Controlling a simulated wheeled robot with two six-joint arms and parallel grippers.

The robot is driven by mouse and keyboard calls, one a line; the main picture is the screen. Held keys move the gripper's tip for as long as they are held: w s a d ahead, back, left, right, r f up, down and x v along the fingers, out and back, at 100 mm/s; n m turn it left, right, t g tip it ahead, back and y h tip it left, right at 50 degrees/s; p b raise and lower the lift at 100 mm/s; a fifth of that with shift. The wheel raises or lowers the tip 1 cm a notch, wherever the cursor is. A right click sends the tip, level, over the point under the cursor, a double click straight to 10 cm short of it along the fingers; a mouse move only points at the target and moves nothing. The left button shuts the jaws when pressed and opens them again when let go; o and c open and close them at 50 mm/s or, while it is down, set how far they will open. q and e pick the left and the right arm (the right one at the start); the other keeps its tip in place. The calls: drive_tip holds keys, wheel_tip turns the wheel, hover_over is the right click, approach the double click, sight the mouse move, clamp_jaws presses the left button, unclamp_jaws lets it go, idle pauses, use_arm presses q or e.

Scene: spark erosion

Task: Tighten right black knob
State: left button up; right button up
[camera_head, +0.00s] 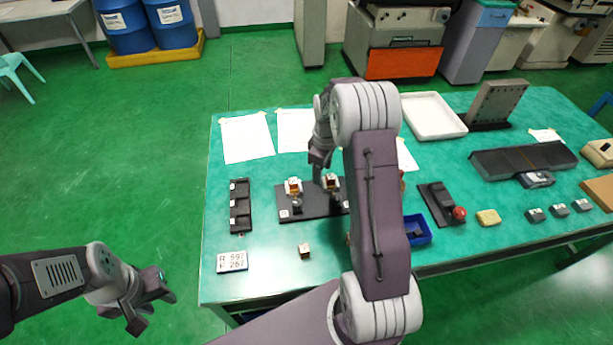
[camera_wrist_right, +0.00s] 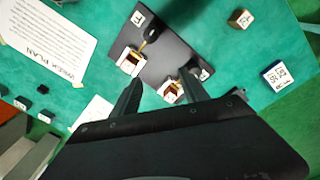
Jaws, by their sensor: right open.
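A dark plate (camera_head: 316,205) on the green table carries two white-and-copper fixtures, each with a black knob at its front. The right black knob (camera_head: 335,197) is by the right fixture (camera_head: 331,181); it also shows in the right wrist view (camera_wrist_right: 152,34), on a brass-coloured shaft. The left black knob (camera_head: 296,204) is by the left fixture (camera_head: 293,187). My right gripper (camera_head: 318,178) is open and empty above the plate, behind the right fixture; its fingers (camera_wrist_right: 158,80) are apart from the right knob. My left gripper (camera_head: 150,306) is open and empty, left of the table.
A black tray (camera_head: 240,218) and a number plate (camera_head: 232,261) lie left of the dark plate. A small cube (camera_head: 304,250) lies in front of it. A blue bin (camera_head: 417,231) and a red-button box (camera_head: 440,203) stand to the right. Papers (camera_head: 247,138) lie behind.

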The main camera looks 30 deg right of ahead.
sight(336, 197)
drive_tip(key=s+d+f+m, duration=0.1)
drive_tip(key=s+d+f, duration=0.2)
drive_tip(key=s+d, duration=0.15)
drive_tip(key=shift+g, duration=0.5)
drive_tip(key=f, duration=0.2)
drive_tip(key=w+f+p, duration=0.1)
drive_tip(key=f, duration=0.1)
drive_tip(key=f+p, duration=0.1)
drive_tip(key=f, duration=0.1)
drive_tip(key=shift+w+a+f, duration=0.1)
drive_tip(key=shift+w+a, duration=0.15)
drive_tip(key=shift+s+d+f, duration=0.1)
drive_tip(key=shift+d+f, duration=0.05)
drive_tip(key=shift+f, duration=0.4)
drive_tip(key=shift+d+f, duration=0.1)
drive_tip(key=shift+f, duration=0.45)
drive_tip(key=shift+s+f, duration=0.15)
drive_tip(key=shift+s, duration=0.05)
drive_tip(key=shift+w+a, duration=0.1)
drive_tip(key=shift+w, duration=0.05)
drive_tip(key=shift+c, duration=0.5)
use_arm(q)
drive_tip(key=r, duration=0.3)
drive_tip(key=shift+s+d+r, duration=0.1)
drive_tip(key=shift+s+r, duration=0.2)
use_arm(e)
clamp_jaws()
